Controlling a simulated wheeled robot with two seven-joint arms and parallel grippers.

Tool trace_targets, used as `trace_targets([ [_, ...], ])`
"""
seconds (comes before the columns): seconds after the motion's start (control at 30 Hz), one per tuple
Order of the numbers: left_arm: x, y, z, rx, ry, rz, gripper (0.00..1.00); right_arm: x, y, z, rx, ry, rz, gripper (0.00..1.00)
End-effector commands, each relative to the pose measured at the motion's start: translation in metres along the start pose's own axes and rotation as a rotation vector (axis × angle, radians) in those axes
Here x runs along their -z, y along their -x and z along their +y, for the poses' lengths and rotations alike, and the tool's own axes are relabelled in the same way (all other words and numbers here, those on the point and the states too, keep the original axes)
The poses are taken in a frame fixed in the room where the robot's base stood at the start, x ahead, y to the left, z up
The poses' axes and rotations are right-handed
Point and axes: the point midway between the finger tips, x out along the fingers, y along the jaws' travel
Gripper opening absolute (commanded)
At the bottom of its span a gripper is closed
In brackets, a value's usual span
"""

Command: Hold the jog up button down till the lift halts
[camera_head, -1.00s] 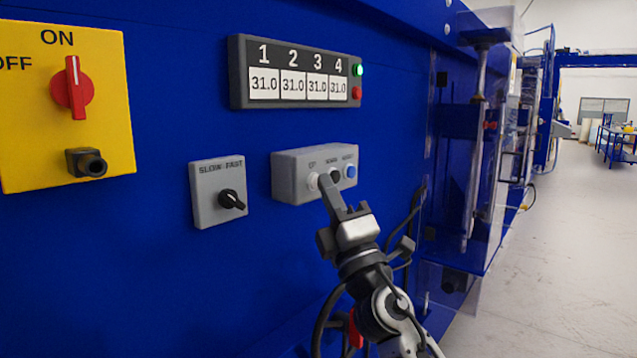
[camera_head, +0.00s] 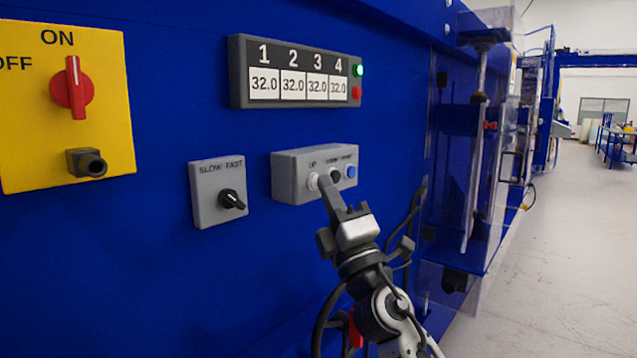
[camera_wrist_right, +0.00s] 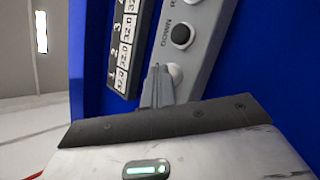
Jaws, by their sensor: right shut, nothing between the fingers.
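A grey button box (camera_head: 295,172) on the blue panel carries a white button marked UP (camera_head: 313,181), a black button (camera_head: 336,175) and a blue button (camera_head: 351,171). My right gripper (camera_head: 326,180) is shut and empty, its fingertips at the white UP button and covering part of it. In the right wrist view the shut fingers (camera_wrist_right: 157,86) reach the pale button (camera_wrist_right: 175,74); how far it is pressed I cannot tell. The display (camera_head: 307,84) reads 32.0 under 1, 2, 3 and 4, with a green lamp (camera_head: 359,70) lit. My left gripper is not in view.
A SLOW/FAST knob box (camera_head: 218,193) is left of the button box. A yellow plate (camera_head: 110,120) with a red switch (camera_head: 73,88) set toward ON is at far left. A clear-guarded blue frame (camera_head: 470,150) stands right. Floor beyond is open.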

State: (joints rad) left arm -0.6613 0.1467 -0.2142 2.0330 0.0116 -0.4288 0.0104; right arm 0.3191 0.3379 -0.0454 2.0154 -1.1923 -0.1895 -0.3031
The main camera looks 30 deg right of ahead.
Motion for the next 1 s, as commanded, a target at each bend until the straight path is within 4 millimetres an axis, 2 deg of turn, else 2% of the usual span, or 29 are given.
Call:
trace_targets([
  [0.57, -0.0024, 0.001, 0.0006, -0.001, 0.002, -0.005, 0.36, 0.0005, 0.0001, -0.0005, 0.001, -0.001, 0.001, 0.0],
  [1.0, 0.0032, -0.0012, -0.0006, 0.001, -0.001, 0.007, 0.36, 0.0005, 0.0001, -0.0005, 0.001, -0.001, 0.001, 0.0],
])
